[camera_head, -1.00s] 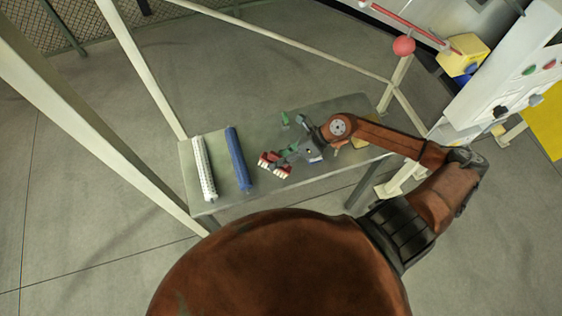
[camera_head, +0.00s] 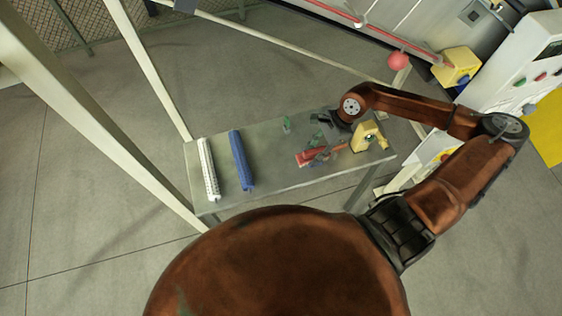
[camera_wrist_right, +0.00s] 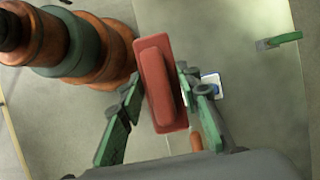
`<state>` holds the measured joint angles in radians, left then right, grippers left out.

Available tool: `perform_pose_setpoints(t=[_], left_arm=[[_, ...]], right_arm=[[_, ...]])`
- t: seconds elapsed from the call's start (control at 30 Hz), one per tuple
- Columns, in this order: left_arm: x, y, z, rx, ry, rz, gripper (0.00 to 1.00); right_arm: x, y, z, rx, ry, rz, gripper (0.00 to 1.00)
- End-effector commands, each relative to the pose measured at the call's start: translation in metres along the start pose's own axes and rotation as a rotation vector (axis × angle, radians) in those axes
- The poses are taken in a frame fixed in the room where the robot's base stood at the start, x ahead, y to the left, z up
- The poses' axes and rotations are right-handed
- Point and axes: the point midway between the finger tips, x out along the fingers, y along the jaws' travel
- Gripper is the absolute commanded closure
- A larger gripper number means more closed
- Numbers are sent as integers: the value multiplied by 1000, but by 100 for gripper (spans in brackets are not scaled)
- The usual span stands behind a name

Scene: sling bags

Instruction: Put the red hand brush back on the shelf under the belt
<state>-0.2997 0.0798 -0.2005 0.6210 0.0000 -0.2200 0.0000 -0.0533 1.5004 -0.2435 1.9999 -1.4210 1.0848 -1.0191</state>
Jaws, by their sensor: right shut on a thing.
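The red hand brush (camera_wrist_right: 160,84) sits between the green and grey fingers of my right gripper (camera_wrist_right: 158,78) in the right wrist view, with its red back facing the camera. Its bristles are hidden there. In the head view the brush (camera_head: 307,157) and my right gripper (camera_head: 320,150) are over the right half of the grey shelf (camera_head: 270,180). I cannot tell whether the brush touches the surface. The belt cannot be made out. My left gripper is out of view.
A white roller (camera_head: 208,170) and a blue roller (camera_head: 240,161) lie at the shelf's left end. A small green-handled tool (camera_head: 287,123) lies near the back edge. A yellow object (camera_head: 367,137) is at the right end. Pale frame posts stand at the left.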

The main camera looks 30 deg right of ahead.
Motion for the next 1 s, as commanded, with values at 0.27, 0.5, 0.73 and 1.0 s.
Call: perform_pose_setpoints(t=[0.27,0.5,0.73,1.0], left_arm=[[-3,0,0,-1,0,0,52],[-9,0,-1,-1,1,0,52],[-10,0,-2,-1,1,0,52],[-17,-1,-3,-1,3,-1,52]], right_arm=[[35,-30,34,-1,-9,-2,100],[85,-52,49,3,-6,1,100],[109,-61,52,2,-2,-1,100],[134,-63,47,5,-3,2,100]])
